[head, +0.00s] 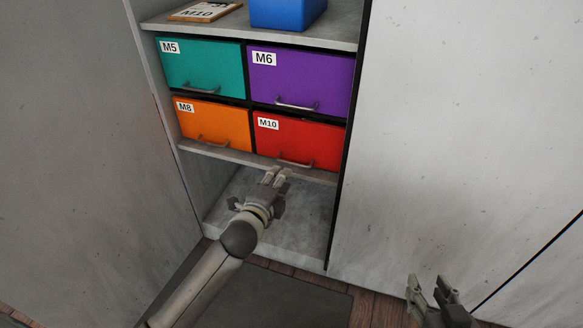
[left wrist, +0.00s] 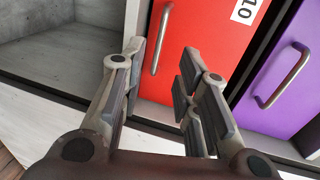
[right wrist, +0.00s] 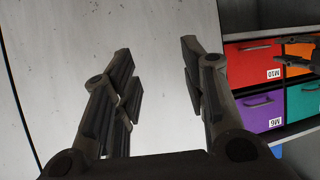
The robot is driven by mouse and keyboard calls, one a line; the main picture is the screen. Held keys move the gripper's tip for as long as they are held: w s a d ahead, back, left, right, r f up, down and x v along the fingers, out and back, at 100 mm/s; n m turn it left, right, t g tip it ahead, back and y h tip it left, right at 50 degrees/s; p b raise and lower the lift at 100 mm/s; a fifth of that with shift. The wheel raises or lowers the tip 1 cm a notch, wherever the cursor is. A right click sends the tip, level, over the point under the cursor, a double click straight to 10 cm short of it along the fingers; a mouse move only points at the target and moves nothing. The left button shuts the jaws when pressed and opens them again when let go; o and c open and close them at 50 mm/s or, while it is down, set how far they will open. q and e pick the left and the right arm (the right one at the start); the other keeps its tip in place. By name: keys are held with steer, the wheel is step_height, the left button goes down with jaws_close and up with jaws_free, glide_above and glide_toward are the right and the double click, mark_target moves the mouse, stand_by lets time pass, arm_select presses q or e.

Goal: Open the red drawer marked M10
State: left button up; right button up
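The red drawer marked M10 (head: 318,142) is the lower right of the drawers in the cabinet and looks shut. Its metal handle (head: 296,163) runs along its lower front. My left gripper (head: 276,174) is just below and in front of this handle. In the left wrist view the gripper (left wrist: 165,62) is open, with the drawer's handle (left wrist: 161,40) just beyond and between the fingertips, apart from them. My right gripper (head: 427,284) is low at the right, away from the drawers. In the right wrist view it is open and empty (right wrist: 155,50).
Orange M8 (head: 215,125), teal M5 (head: 202,68) and purple M6 (head: 300,78) drawers adjoin. A blue bin (head: 287,12) and an M10 card (head: 204,11) are on the shelf above. Pale panels (head: 450,120) flank the cabinet. The compartment below (head: 300,215) looks empty.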

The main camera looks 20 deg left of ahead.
arm_select(q)
steer(key=b+x, duration=0.2)
steer(key=x, duration=0.5)
steer(key=shift+w+f, duration=0.2)
steer(key=shift+w, duration=0.55)
arm_select(e)
steer(key=w+a+r+t+y, duration=0.2)
steer(key=r+t, duration=0.5)
steer(key=r, duration=0.5)
steer(key=shift+w+a, duration=0.25)
steer(key=shift+w, duration=0.35)
arm_select(q)
steer(key=shift+c, duration=0.5)
jaws_close()
